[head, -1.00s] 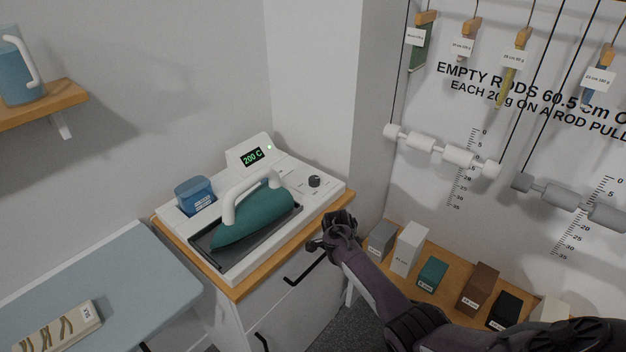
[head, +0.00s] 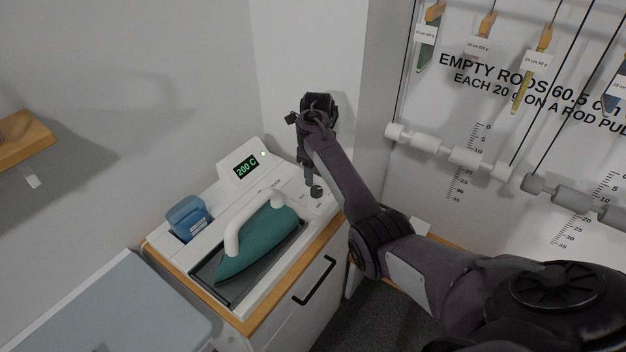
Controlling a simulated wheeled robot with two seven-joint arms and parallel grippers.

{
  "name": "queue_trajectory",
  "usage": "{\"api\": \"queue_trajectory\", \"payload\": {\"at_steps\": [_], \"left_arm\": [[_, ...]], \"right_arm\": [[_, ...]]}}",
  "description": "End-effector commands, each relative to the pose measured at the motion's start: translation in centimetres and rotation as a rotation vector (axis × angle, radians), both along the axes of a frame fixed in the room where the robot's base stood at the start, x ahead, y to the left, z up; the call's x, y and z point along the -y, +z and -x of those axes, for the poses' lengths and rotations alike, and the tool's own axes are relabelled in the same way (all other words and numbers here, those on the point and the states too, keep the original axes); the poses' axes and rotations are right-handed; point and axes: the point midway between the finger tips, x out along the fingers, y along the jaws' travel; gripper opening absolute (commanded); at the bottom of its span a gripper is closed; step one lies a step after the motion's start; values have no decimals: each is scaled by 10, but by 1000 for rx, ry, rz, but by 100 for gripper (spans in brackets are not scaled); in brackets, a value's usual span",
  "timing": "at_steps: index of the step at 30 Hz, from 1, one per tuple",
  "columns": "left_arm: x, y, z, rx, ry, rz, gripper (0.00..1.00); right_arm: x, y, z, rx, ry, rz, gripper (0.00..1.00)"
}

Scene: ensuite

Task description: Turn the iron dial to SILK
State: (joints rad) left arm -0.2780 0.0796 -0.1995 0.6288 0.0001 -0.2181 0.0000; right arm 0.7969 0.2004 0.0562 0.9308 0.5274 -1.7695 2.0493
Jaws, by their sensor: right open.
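The iron station (head: 218,262) stands on a wood-topped cabinet, with a teal iron (head: 260,240) resting in its dark tray. Its display (head: 246,167) reads 200 C in green. The dark dial (head: 316,192) is on the station's right part; the small marks around it are too small to read. My left gripper is not in view.
A blue container (head: 188,217) sits at the station's back left. A pale blue-grey board (head: 135,310) is at lower left. A wooden shelf (head: 22,138) is on the left wall. White rods (head: 450,153) hang on cords at right. The wall corner is close behind my right gripper.

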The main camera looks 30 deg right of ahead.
Motion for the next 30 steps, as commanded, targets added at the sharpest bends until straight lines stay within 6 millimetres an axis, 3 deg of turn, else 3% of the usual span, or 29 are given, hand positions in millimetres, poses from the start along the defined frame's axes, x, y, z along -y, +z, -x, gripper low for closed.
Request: {"api": "queue_trajectory", "payload": {"at_steps": [3,8,11,17,21,30], "left_arm": [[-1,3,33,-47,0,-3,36],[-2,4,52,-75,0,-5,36],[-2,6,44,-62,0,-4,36],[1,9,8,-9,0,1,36],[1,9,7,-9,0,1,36],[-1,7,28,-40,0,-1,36]], "right_arm": [[-1,-20,1,-3,2,-2,54],[-1,-43,1,-3,1,-1,54],[0,-52,0,-1,3,-1,54],[0,-58,0,0,2,0,54],[0,-58,0,0,2,0,54],[0,-57,0,0,3,1,15]]}}
